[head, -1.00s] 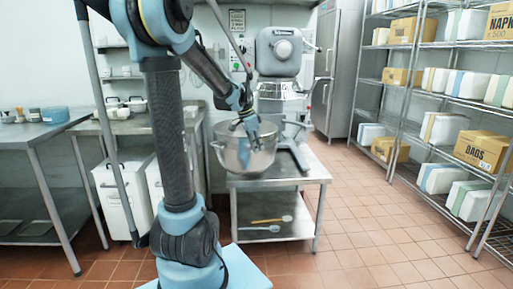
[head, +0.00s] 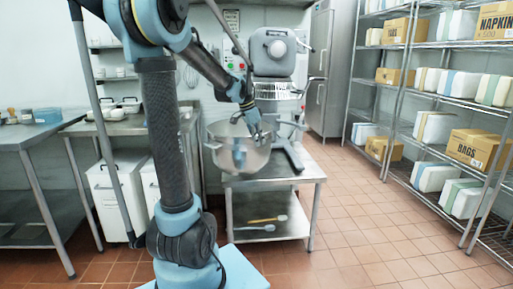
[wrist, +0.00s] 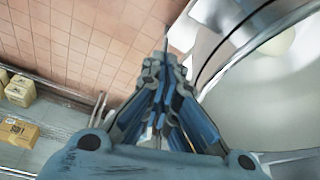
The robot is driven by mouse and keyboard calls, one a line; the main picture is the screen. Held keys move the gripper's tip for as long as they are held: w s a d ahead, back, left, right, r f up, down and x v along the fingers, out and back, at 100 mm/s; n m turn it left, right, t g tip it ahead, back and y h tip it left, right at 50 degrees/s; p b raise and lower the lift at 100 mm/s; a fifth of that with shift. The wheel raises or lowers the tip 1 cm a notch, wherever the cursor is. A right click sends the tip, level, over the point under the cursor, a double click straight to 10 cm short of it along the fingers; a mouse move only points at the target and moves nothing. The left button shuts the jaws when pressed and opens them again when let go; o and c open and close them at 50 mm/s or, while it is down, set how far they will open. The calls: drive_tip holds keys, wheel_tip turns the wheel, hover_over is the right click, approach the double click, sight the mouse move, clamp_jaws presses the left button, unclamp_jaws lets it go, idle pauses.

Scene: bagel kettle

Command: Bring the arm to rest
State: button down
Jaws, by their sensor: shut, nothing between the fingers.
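My gripper (head: 258,133) is at the end of my blue and black arm, over the right part of the steel mixing bowl (head: 220,160) in the head view. In the wrist view its blue fingers (wrist: 165,65) are shut together with nothing between them. The bowl's rim and inside (wrist: 240,105) fill the right of the wrist view, beside the fingers. A pale round patch shows inside; I cannot tell what it is. A blue strip shows on the bowl's front, perhaps a reflection.
A grey mixer (head: 273,60) stands behind the bowl on a steel stand (head: 305,172). Wire shelves (head: 425,100) with boxes line the right. A steel table (head: 30,132) stands at the left. The tiled floor (head: 350,215) right of the stand is clear.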

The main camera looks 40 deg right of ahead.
drive_tip(key=v, duration=0.7)
drive_tip(key=shift+w, duration=0.3)
drive_tip(key=shift+d, duration=0.1)
drive_tip(key=a+f+n+t, duration=0.1)
drive_tip(key=a+f+n, duration=0.15)
drive_tip(key=a, duration=0.65)
drive_tip(key=a+f+n+y, duration=0.15)
drive_tip(key=a+n, duration=0.25)
drive_tip(key=a, duration=0.5)
drive_tip(key=a+f+n+t, duration=0.1)
drive_tip(key=a+f+n, duration=0.25)
drive_tip(key=a, duration=0.55)
drive_tip(key=s+a+f+n+y, duration=0.1)
drive_tip(key=s+a+f+n, duration=0.4)
drive_tip(key=a, duration=0.3)
drive_tip(key=s+a+f+n+t+y, duration=0.1)
drive_tip(key=s+a+f+n, duration=0.4)
drive_tip(key=s+a+f, duration=0.2)
drive_tip(key=shift+a+f+n, duration=0.3)
drive_tip(key=shift+a+n, duration=0.1)
drive_tip(key=shift+a, duration=0.35)
